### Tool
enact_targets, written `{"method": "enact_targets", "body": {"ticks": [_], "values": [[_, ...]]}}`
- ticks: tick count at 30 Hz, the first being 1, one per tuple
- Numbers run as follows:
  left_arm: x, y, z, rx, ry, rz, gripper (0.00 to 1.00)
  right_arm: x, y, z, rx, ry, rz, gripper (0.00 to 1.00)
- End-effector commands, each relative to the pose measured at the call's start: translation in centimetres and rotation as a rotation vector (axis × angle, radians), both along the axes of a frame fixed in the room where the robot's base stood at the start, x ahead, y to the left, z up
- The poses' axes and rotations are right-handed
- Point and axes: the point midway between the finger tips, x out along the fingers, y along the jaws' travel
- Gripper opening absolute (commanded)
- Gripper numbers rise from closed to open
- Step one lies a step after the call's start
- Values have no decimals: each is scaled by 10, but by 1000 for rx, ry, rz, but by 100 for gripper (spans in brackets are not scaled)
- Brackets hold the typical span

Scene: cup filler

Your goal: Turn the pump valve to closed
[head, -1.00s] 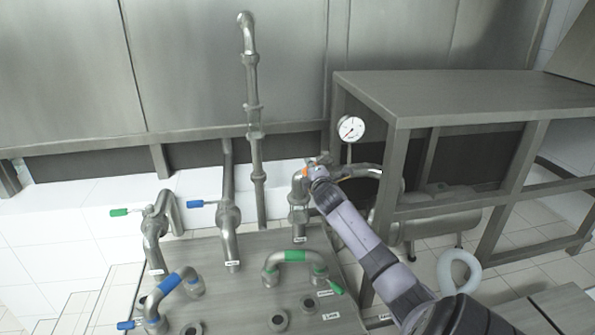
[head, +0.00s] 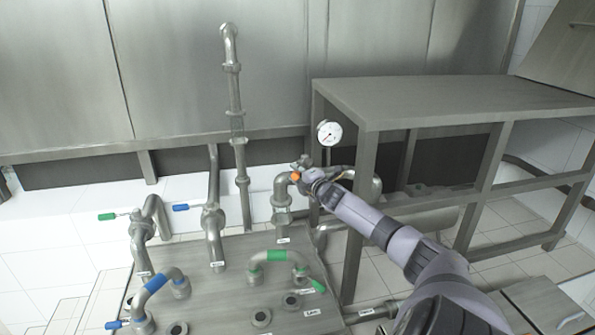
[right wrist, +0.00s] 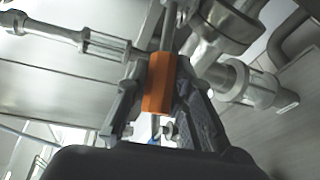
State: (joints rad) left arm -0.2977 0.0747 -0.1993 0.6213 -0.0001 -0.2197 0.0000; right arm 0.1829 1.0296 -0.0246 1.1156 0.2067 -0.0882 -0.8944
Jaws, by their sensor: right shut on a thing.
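The pump valve's orange handle (right wrist: 157,88) is a short sleeve on a thin metal rod in the right wrist view. My right gripper (right wrist: 160,72) is shut on it, with one dark finger on each side. In the head view the orange handle (head: 295,177) shows as a small spot at the tip of my right gripper (head: 304,178), beside the upright pipe with an elbow (head: 281,192). The gripper covers most of the handle and valve there, so I cannot read the valve's exact angle. My left gripper is out of view.
A pressure gauge (head: 329,133) stands just behind the gripper. A metal table frame (head: 361,185) is close on the right, near my arm. Green (head: 107,217) and blue (head: 181,208) valve handles are on the left. A green-banded bent pipe (head: 277,256) sits in front.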

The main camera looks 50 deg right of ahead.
Motion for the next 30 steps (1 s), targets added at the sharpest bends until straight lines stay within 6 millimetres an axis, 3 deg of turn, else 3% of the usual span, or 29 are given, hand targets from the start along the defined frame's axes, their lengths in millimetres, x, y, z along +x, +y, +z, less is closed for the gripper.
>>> {"method": "enact_targets", "body": {"ticks": [5,6,14,24,30], "values": [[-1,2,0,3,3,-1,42,0,1,-2,-1,3,1,0],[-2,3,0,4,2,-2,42,0,1,-2,-1,3,1,24],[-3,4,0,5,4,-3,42,0,1,-1,0,1,0,41],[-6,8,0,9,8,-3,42,0,0,3,-2,0,0,42],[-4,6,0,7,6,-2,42,0,0,30,-8,-1,2,42]]}}
